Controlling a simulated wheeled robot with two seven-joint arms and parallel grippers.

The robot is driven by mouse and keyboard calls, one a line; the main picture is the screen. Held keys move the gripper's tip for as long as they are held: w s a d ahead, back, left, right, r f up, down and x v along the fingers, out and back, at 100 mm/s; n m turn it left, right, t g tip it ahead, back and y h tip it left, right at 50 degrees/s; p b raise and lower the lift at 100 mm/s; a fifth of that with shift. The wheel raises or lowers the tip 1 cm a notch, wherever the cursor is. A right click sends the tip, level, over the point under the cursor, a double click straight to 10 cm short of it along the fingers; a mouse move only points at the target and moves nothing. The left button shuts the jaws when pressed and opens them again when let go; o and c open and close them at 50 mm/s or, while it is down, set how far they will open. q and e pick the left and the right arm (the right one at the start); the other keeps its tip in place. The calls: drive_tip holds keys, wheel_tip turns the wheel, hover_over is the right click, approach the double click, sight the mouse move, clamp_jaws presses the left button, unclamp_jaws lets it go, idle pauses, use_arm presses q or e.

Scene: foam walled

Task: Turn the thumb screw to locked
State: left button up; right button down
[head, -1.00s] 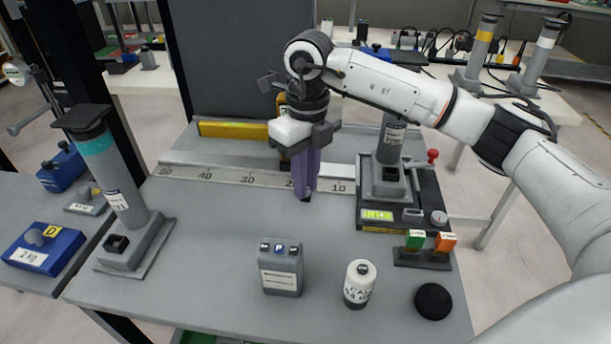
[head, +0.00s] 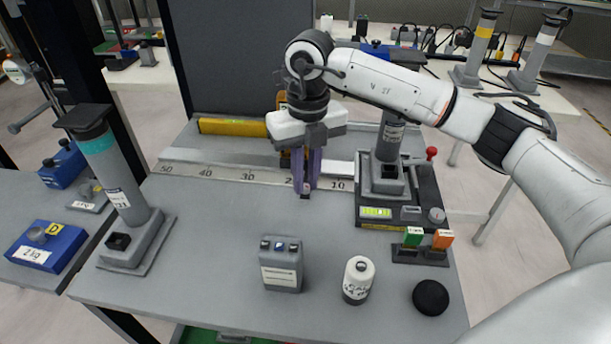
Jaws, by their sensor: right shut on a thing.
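My right gripper (head: 306,188) points down at the front of the ruled rail (head: 225,172), with its two purple fingers side by side. It is shut on a small dark piece at its fingertips, which seems to be the thumb screw (head: 305,195). The fingers hide most of it, so I cannot read its locked or unlocked position. Behind the gripper, an orange and black upright carriage (head: 284,158) stands at the rail, mostly covered by the hand. My left gripper is not in view.
A grey post on a black base (head: 428,200) stands right of the gripper. A grey box (head: 281,270), a white bottle (head: 358,280), a black dome (head: 431,297) and green and orange switches (head: 413,237) sit nearer. A teal-banded post (head: 120,190) stands left. The mid-left bench is clear.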

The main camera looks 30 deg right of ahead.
sight(307, 185)
drive_tip(key=c, duration=1.7)
unclamp_jaws()
drive_tip(key=shift+r, duration=0.1)
wheel_tip(307, 185, up, 10)
drive_tip(key=shift+d+r, duration=0.1)
